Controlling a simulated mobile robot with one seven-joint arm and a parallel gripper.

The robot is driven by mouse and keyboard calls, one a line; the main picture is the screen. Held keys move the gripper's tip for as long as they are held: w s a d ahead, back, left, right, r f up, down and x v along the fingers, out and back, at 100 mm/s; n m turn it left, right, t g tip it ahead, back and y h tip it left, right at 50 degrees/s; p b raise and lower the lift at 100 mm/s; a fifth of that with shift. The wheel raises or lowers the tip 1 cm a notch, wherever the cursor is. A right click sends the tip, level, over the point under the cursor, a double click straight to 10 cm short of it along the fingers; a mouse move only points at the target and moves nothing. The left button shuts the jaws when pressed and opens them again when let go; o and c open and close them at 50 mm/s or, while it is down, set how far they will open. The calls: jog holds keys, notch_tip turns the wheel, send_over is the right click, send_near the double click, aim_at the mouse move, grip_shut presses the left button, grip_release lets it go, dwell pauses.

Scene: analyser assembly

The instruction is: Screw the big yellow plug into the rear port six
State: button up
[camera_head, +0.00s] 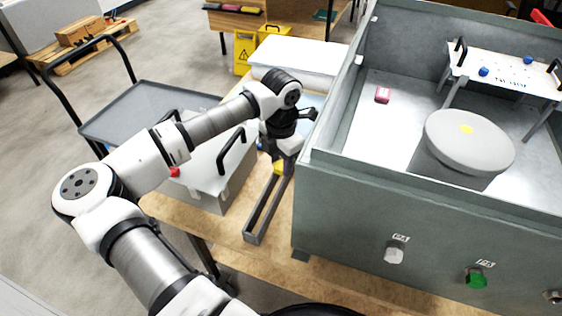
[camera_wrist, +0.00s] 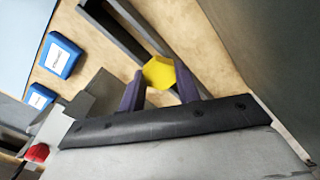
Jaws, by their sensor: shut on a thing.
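The big yellow plug (camera_wrist: 158,72) is between the two dark fingers of my gripper (camera_wrist: 160,90), which is shut on it. In the head view my gripper (camera_head: 281,163) points down beside the analyser's left wall, and a small bit of the plug (camera_head: 278,168) shows below it. The plug is over or at the far end of a long grey open frame (camera_head: 250,236) on the wooden table; I cannot tell whether it touches it. The large grey-green analyser housing (camera_head: 350,212) stands to the right. Rear port six cannot be made out; the rear is hidden.
The housing's front carries a white plug (camera_head: 394,254) and a green plug (camera_head: 475,279). Inside are a grey cylinder (camera_head: 468,140) and a white stand (camera_head: 505,72). A grey box (camera_head: 205,180) with handles is left of my gripper. Blue blocks (camera_wrist: 60,55) lie nearby.

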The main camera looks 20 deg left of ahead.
aim_at(281, 165)
jog(key=shift+r+p, duration=1)
jog(key=shift+r, duration=2.1)
jog(key=shift+s, duration=0.1)
